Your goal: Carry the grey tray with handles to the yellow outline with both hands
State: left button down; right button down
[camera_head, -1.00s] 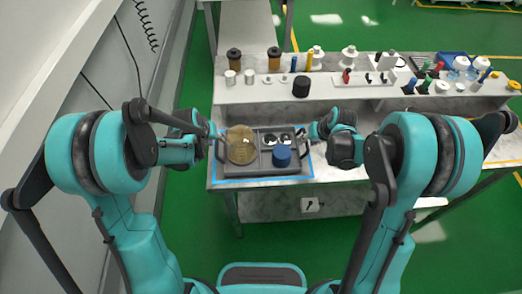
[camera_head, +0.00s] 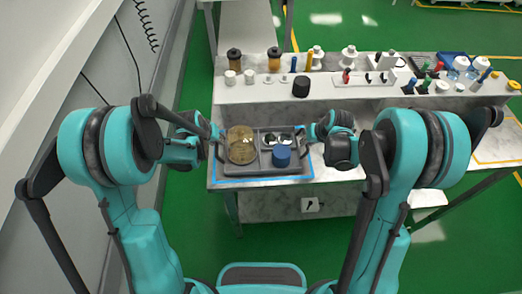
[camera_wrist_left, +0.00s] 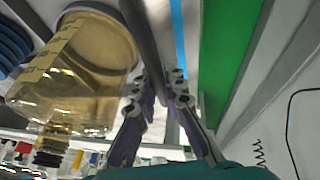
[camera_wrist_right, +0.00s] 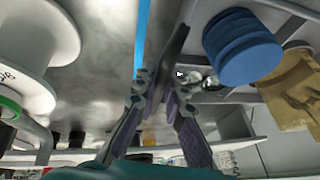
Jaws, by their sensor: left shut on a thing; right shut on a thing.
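The grey tray (camera_head: 265,172) sits within a blue outline (camera_head: 255,183) on the near worktop; I cannot tell whether it touches the surface. It carries a round amber-coloured container (camera_head: 240,145), a blue cylinder (camera_head: 281,157) and small shiny round items (camera_head: 276,139). My left gripper (camera_head: 217,142) is shut on the left handle, a dark bar (camera_wrist_left: 143,28) in the left wrist view. My right gripper (camera_head: 305,142) is shut on the right handle, which shows in the right wrist view (camera_wrist_right: 176,48). A yellow outline (camera_head: 490,162) shows at the right edge, partly hidden by my right arm.
A wall or cabinet (camera_head: 120,60) stands close on the left. The green floor (camera_head: 440,240) is open at the front right.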

pick_arm(q)
jog(key=shift+r, duration=0.1)
